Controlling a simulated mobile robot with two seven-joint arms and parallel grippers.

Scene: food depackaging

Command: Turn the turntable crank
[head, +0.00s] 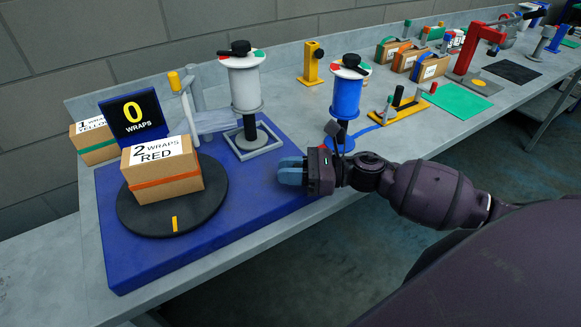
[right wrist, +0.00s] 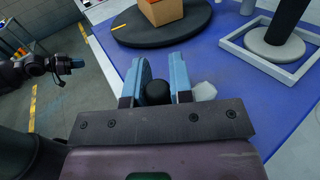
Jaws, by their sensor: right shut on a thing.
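The black round turntable (head: 135,217) sits on a blue base board (head: 240,225), and a yellow mark shows near its front rim. A cardboard box (head: 185,188) with a red band and a "2 WRAPS RED" label stands on it. A counter sign (head: 132,117) reads "0 WRAPS". My right gripper (head: 290,171) is at the right end of the blue board, right of the turntable. In the right wrist view its blue fingers are shut on the black crank knob (right wrist: 156,92). The crank arm is mostly hidden. My left gripper (right wrist: 77,63) shows small and far off in the right wrist view.
A white film spool (head: 246,85) stands on the board behind my right gripper, and a blue spool (head: 346,97) stands to its right. A "1 WRAP YELLOW" box (head: 92,147) is behind the sign. Tools and boxes line the bench at right.

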